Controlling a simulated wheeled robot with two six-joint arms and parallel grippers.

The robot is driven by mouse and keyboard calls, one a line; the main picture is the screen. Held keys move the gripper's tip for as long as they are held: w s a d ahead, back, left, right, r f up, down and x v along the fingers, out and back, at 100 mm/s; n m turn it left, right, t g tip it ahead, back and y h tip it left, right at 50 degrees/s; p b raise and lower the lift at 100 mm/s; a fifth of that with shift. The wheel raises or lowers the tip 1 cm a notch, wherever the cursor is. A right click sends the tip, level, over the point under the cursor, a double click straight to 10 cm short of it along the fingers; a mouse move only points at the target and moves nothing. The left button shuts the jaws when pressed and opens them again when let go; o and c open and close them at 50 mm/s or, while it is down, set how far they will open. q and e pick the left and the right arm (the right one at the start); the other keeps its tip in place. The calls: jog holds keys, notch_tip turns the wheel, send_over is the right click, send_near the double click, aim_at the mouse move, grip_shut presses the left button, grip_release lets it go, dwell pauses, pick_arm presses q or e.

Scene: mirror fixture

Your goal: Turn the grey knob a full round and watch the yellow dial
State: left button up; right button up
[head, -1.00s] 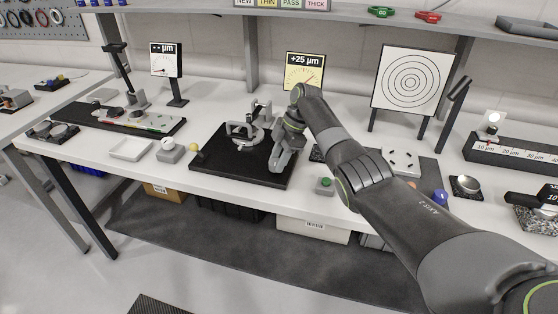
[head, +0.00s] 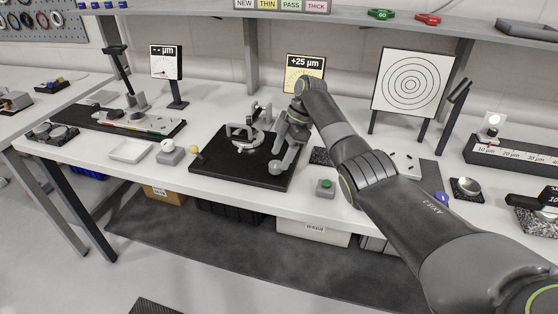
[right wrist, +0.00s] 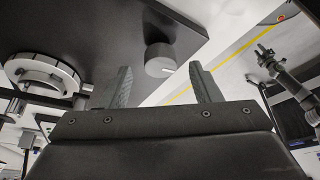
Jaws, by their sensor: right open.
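The grey knob (right wrist: 160,60) sits on the black base plate (right wrist: 105,30) of the mirror fixture. In the head view the knob (head: 275,168) is at the plate's front right corner. My right gripper (right wrist: 160,88) is open; its two fingers are on either side of the knob in the right wrist view, with no contact visible. In the head view this gripper (head: 282,158) is just above the knob. The yellow dial (head: 304,80) stands behind the fixture and reads +25 µm; its lower right is partly hidden by my arm. A small arm with a gripper (right wrist: 265,54) shows at the wrist view's upper right.
The ring-shaped mirror mount (head: 245,136) stands on the plate left of my gripper. A box with a green button (head: 326,184) is to the right, near the bench's front edge. A target board (head: 412,80) stands behind my forearm. A white tray (head: 131,150) is at left.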

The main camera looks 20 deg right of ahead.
jog(key=b+v, duration=0.2)
jog(key=v, duration=1.2)
jog(key=shift+d+r, duration=0.2)
jog(key=shift+r, duration=0.15)
